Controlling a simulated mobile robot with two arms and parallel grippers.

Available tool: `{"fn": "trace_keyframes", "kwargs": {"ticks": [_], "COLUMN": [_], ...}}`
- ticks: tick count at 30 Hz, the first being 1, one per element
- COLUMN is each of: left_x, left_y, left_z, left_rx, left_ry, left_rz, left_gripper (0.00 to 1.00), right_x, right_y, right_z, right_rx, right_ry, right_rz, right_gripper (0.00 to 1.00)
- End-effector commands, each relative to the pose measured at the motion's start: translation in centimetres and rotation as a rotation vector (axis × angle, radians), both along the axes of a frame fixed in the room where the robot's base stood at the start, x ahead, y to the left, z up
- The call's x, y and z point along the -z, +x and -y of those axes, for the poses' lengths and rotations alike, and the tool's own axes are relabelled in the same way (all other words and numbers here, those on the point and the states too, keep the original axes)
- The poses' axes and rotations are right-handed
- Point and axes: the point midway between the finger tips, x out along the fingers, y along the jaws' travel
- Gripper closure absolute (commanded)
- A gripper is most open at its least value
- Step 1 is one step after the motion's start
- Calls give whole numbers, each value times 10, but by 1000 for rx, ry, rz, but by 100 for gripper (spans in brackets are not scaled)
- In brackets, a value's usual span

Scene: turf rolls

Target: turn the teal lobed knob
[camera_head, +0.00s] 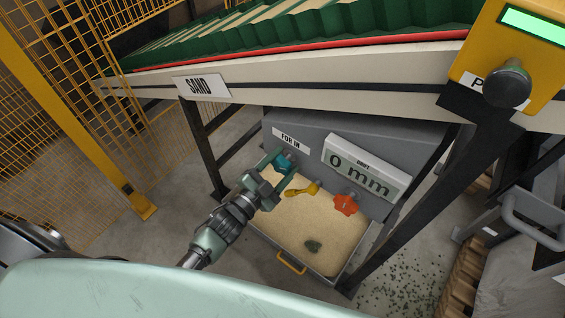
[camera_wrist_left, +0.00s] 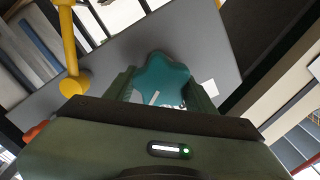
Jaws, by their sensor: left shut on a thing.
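The teal lobed knob (camera_head: 286,162) sits on the grey panel (camera_head: 306,128) of the sand box, below the "FOR IN" label. In the left wrist view the knob (camera_wrist_left: 162,78) shows as a teal star shape with a pale mark low on its face. My left gripper (camera_head: 277,168) reaches in from the left and is shut on the knob. In the left wrist view its fingers (camera_wrist_left: 163,92) stand on either side of the knob. The lower part of the knob is hidden by the gripper body. My right gripper is not in view.
Right of the teal knob are a yellow lever (camera_head: 303,189), an orange knob (camera_head: 346,205) and a "0 mm" display (camera_head: 362,172). A conveyor beam (camera_head: 300,88) runs above; a dark post (camera_head: 405,225) stands right.

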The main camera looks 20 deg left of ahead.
Motion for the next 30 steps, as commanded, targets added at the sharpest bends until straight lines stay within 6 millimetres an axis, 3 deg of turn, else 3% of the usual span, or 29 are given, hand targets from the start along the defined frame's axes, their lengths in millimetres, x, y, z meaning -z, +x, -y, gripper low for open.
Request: {"fn": "trace_keyframes", "kwargs": {"ticks": [8,9,11,22,30], "left_x": [0,0,0,1,3], "left_y": [0,0,0,-5,-45], "left_z": [0,0,0,-1,-16], "left_rx": [1,1,1,0,0], "left_ry": [-1,-1,-1,-1,-1], "left_rz": [0,0,0,-2,-3], "left_gripper": [86,37,23,23,23], "right_x": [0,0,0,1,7], "right_y": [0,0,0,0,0], "right_z": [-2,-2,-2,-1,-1], "right_rx": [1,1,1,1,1], "right_ry": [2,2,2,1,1], "right_rz": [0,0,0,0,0], "right_gripper": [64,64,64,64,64]}}
